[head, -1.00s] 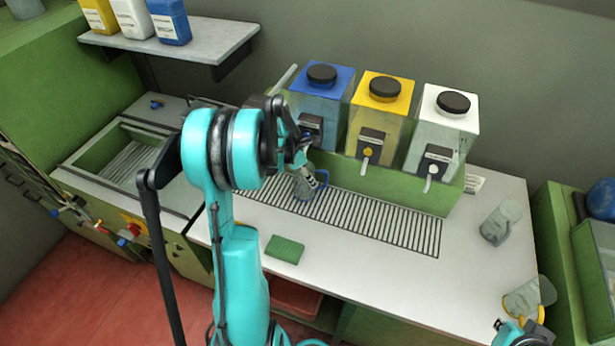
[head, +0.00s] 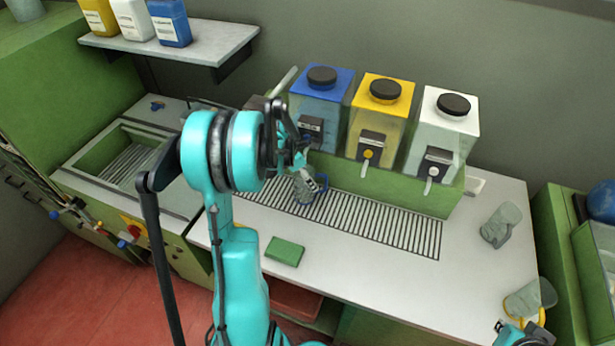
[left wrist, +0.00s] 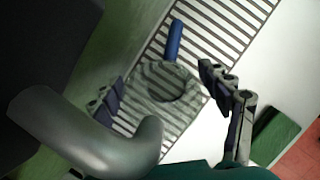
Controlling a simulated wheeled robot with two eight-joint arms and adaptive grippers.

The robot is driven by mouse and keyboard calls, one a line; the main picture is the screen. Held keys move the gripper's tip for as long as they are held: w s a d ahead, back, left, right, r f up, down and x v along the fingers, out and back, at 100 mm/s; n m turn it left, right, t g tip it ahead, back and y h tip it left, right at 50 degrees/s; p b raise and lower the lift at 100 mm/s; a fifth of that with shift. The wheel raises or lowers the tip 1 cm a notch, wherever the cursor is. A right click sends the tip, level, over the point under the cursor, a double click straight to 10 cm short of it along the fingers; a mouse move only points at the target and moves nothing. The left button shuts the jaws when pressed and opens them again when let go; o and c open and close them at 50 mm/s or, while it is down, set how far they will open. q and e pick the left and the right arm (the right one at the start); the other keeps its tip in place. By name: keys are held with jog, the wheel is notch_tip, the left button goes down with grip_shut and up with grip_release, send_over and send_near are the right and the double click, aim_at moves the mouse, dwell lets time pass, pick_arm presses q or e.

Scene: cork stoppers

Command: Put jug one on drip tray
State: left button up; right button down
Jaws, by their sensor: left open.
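A clear jug with a blue handle (head: 304,192) stands on the slatted drip tray (head: 390,230), below the blue-topped dispenser. It also shows in the left wrist view (left wrist: 165,88), seen from above, with its blue handle pointing up in the picture. My left gripper (head: 310,178) is open, with one finger on each side of this jug in the left wrist view (left wrist: 165,95). I cannot tell whether the fingers touch it. My right gripper (head: 520,328) is partly in view at the bottom right, beside a clear jug with a yellow handle (head: 525,300); its jaws are not clear.
Blue (head: 321,100), yellow (head: 380,110) and white (head: 444,125) dispensers stand behind the tray. Another clear jug (head: 500,226) stands right of the tray. A green pad (head: 285,251) lies at the counter's front. The counter's right part has bare room. A sink (head: 120,160) is at left.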

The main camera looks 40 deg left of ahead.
pick_arm(q)
jog(key=p+v, duration=0.2)
jog(key=v, duration=0.9)
jog(key=shift+s+r, duration=0.2)
jog(key=shift+r, duration=0.1)
